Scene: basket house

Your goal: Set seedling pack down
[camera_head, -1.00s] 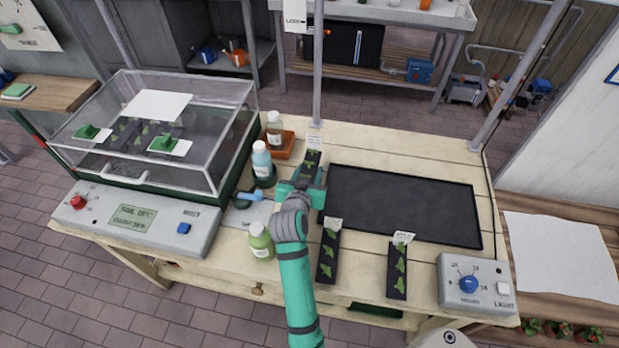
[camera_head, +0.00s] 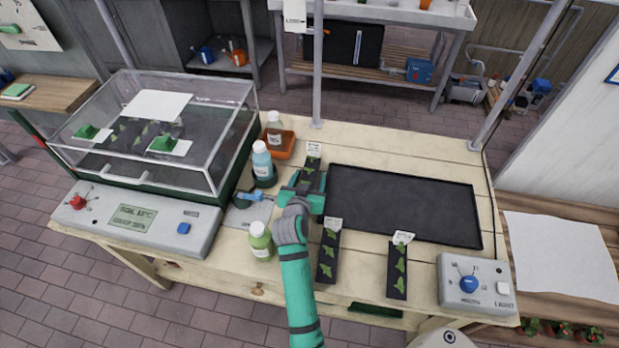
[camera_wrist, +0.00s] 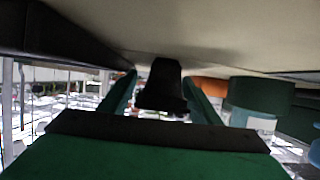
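A seedling pack (camera_head: 311,172), a narrow black strip with green seedlings and a white label at its far end, is at my gripper (camera_head: 304,197). In the wrist view the dark pack (camera_wrist: 163,90) lies between the two green fingers of my gripper (camera_wrist: 160,80), which appear closed on it. The pack is just left of the black tray (camera_head: 400,207), at or very near the table top; contact underneath cannot be seen. Two similar packs, one (camera_head: 328,255) near the tray's front left and one (camera_head: 397,270) further right, lie on the table.
Left of my gripper stand a blue bottle (camera_head: 263,163), a green bottle (camera_head: 260,242) and a clear bottle in an orange holder (camera_head: 287,148). A clear-lidded propagator (camera_head: 220,170) fills the left side. A control box (camera_head: 475,285) sits front right. The black tray is empty.

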